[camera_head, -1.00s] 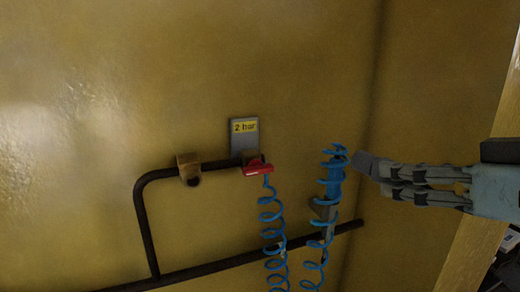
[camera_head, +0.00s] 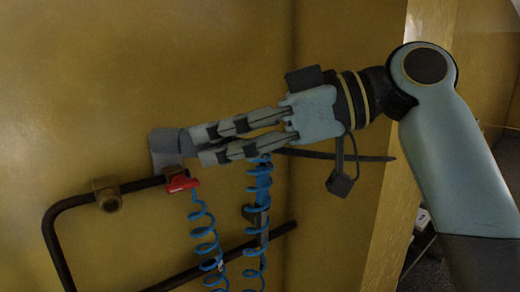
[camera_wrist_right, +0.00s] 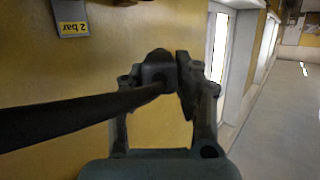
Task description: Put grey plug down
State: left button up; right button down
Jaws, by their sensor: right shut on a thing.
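The grey plug (camera_head: 176,138) is a small blocky grey piece at the fingertips of my right gripper (camera_head: 200,146) in the head view. In the wrist view the plug (camera_wrist_right: 158,68) is dark and sits between the two fingers, which are shut on it. It is held in front of the yellow wall, overlapping the grey plate of the "2 bar" sign in the head view. I cannot tell whether the plug touches anything besides the fingers. My left gripper is not in view.
The "2 bar" sign (camera_wrist_right: 70,18) is on the wall. Below my right gripper are a red valve handle (camera_head: 182,183), black pipe (camera_head: 62,206) and blue coiled hoses (camera_head: 205,232). A dark bar (camera_wrist_right: 60,117) crosses the wrist view. A wooden edge (camera_head: 398,215) stands right.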

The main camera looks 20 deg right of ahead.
jog(key=shift+w+a+f+n+g, duration=0.1)
jog(key=shift+w+a+n+g, duration=0.1)
jog(key=shift+a+n+g, duration=0.3)
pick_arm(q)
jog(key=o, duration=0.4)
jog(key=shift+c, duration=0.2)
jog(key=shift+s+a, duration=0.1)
pick_arm(e)
jog(key=w+a+f+n+g+y, duration=0.1)
jog(key=w+a+f+n+g, duration=0.2)
jog(key=f+n+g, duration=0.1)
jog(key=shift+w+a+f+g, duration=0.35)
jog(key=shift+a+g, duration=0.05)
jog(key=shift+g, duration=0.3)
